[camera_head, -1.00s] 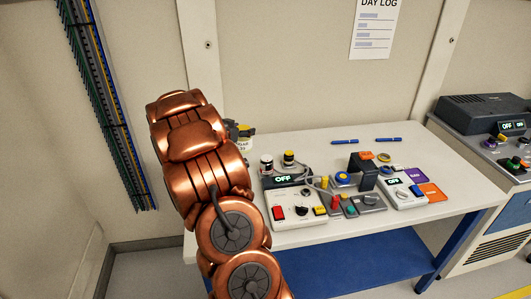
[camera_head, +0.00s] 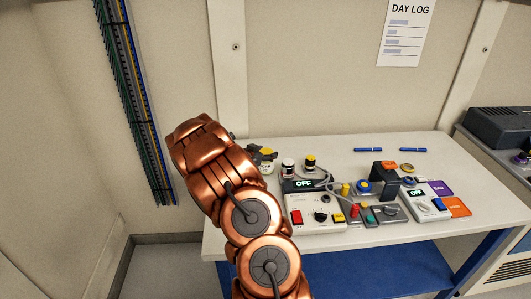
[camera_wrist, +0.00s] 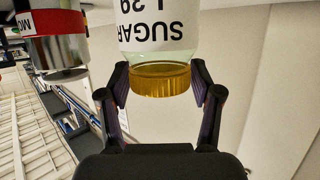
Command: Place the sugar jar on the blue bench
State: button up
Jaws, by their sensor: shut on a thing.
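The sugar jar (camera_wrist: 158,30) has a white label reading SUGAR and a gold lid, and appears upside down in the wrist view. My gripper (camera_wrist: 161,80) is shut around its lid. In the head view my gripper (camera_head: 262,157) is small and partly behind my copper arm, over the bench's back left corner. The jar is mostly hidden there, and I cannot tell whether it touches the top. The bench (camera_head: 335,145) has a pale top with blue legs and a blue lower shelf.
Two small jars (camera_head: 288,168) (camera_head: 310,163) stand just right of my gripper. A control box (camera_head: 318,215) reading OFF and several small devices fill the middle and right. Two blue pens (camera_head: 368,150) (camera_head: 413,150) lie at the back. A wall stands close behind.

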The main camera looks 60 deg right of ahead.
jog(key=shift+f, duration=0.1)
jog(key=o, duration=1.5)
jog(key=shift+c, duration=0.2)
jog(key=shift+r, duration=0.2)
jog(key=shift+a, duration=0.3)
jog(key=b+v, duration=0.2)
jog(key=v, duration=0.9)
jog(key=shift+a, duration=0.2)
jog(key=shift+w+r, duration=0.1)
jog(key=shift+w, duration=0.05)
